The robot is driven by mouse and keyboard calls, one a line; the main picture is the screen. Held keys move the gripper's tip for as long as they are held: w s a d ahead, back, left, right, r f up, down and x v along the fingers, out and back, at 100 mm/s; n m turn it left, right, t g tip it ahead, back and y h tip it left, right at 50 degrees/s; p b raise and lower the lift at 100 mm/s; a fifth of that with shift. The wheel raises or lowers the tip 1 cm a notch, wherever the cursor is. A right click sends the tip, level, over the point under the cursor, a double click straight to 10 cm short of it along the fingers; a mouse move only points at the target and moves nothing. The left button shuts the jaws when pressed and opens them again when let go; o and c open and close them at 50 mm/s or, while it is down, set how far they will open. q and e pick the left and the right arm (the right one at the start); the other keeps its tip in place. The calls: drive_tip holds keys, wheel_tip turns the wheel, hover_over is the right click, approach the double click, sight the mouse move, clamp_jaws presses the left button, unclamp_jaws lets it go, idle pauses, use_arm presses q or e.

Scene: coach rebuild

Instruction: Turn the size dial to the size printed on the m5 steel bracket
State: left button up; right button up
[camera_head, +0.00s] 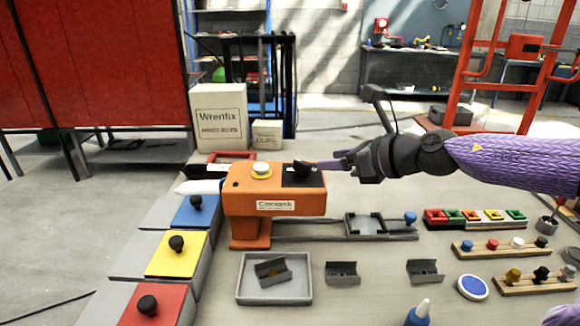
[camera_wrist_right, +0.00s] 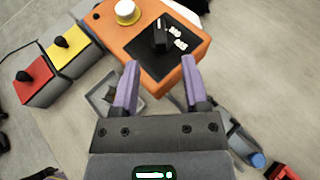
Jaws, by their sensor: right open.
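The size dial is a black knob (camera_head: 303,167) on a black panel on top of the orange machine (camera_head: 275,203). The knob also shows in the right wrist view (camera_wrist_right: 160,36), with small white labels (camera_wrist_right: 179,38) beside it, too small to read. My right gripper (camera_head: 326,165) is open at the panel's right side. In the wrist view its purple fingers (camera_wrist_right: 159,82) are apart and empty, with the knob beyond the tips. Grey brackets stand on the table (camera_head: 343,273), (camera_head: 424,271), and one lies tilted in a tray (camera_head: 271,272). I cannot tell which is the m5. My left gripper is out of view.
A white-topped button (camera_head: 262,169) sits left of the dial. Blue, yellow (camera_head: 177,254) and red bins with black knobs line the left. A slide with a grey fixture (camera_head: 365,226) extends right of the machine. Coloured bins and peg racks (camera_head: 505,247) stand at right.

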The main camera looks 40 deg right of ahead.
sight(302, 161)
drive_tip(key=p+x, duration=0.3)
drive_tip(key=p, duration=0.1)
drive_tip(key=p+x, duration=0.2)
drive_tip(key=shift+w+a+r, duration=0.15)
drive_tip(key=shift+w+r, duration=0.05)
drive_tip(key=shift+w, duration=0.3)
drive_tip(key=shift+w+f, duration=0.6)
drive_tip(key=shift+w, duration=0.25)
drive_tip(key=shift+w+a+f+p, duration=0.15)
drive_tip(key=shift+w+f+p, duration=0.2)
drive_tip(key=shift+w, duration=0.1)
clamp_jaws()
